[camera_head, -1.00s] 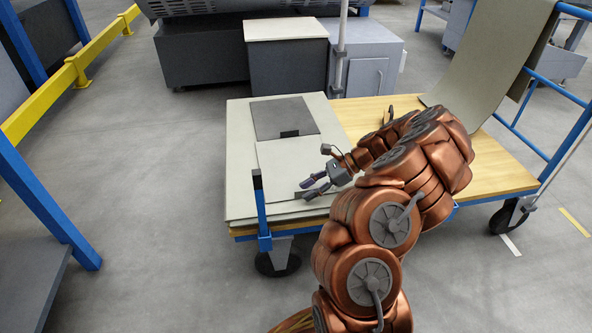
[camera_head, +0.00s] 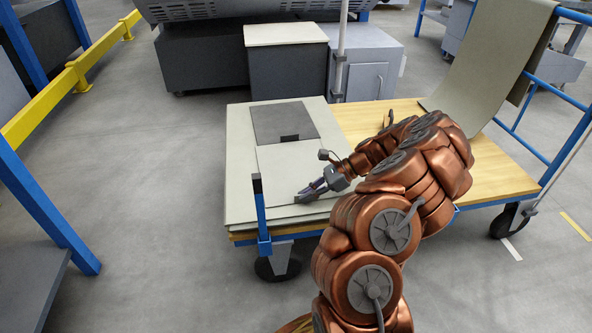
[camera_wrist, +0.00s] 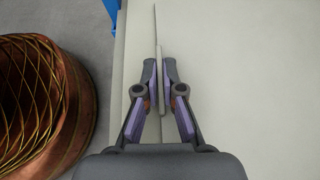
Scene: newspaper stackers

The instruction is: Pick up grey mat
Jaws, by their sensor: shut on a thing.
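A light grey mat (camera_head: 280,166) lies flat on the pile of larger pale sheets (camera_head: 240,160) at the left end of the cart. A darker grey mat (camera_head: 275,120) lies just behind it, with a small dark tab at its near edge. My gripper (camera_head: 308,193) is at the near edge of the light grey mat. In the wrist view my gripper (camera_wrist: 160,80) has its fingers closed together on a thin upright edge of it. The fingers hide the gripped part, and I see no clear lifting of the mat.
The cart's wooden deck (camera_head: 490,178) is bare to the right. A large sheet (camera_head: 485,70) hangs over the blue rail at the cart's right end. A blue post (camera_head: 261,215) stands at the near left edge. Grey cabinets (camera_head: 365,60) stand behind.

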